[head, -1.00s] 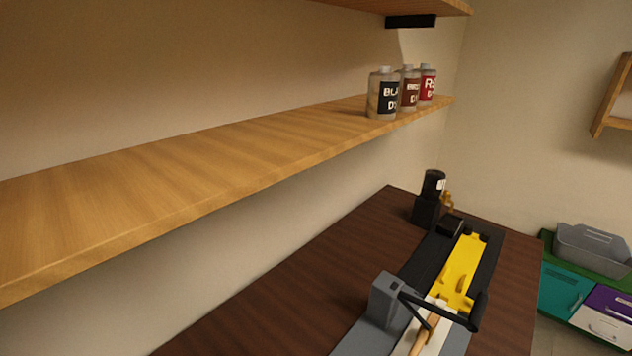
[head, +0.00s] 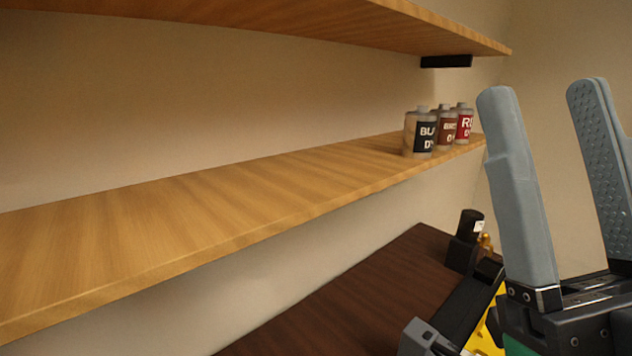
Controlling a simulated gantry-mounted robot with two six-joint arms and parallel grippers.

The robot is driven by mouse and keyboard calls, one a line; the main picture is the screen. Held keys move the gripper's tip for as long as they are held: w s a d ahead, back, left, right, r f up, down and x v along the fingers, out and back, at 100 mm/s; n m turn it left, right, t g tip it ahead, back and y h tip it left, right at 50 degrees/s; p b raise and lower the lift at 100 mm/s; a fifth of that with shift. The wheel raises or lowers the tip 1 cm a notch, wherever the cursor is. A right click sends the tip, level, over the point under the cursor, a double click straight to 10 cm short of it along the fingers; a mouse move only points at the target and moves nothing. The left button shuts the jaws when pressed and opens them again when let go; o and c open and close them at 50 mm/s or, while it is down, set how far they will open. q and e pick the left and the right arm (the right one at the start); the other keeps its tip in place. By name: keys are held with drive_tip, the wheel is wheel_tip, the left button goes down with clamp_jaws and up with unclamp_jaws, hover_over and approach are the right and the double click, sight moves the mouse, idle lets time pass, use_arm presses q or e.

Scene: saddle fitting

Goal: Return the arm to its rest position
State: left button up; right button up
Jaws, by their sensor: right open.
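My right gripper (head: 535,105) is large and close to the camera at the right of the head view. Its two grey fingers point up and stand wide apart, with nothing between them. It hides much of the dark table (head: 330,310) and the tool on it. My left gripper is not in view.
A long wooden shelf (head: 200,215) runs along the wall, with several labelled dye bottles (head: 420,133) at its far end. A second shelf (head: 300,22) is above. On the table are a black and yellow device (head: 487,325) and a black cylinder (head: 470,226). Most of the shelf is bare.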

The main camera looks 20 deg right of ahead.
drive_tip(key=w+a+f+g+y, duration=0.2)
drive_tip(key=w+f+g+y, duration=0.1)
drive_tip(key=w+y, duration=0.1)
wheel_tip(320, 180, up, 30)
drive_tip(key=m+p, duration=0.1)
drive_tip(key=p, duration=2.9)
drive_tip(key=shift+w+d+r+p, duration=0.15)
drive_tip(key=shift+d+r+p, duration=0.1)
drive_tip(key=shift+p, duration=0.15)
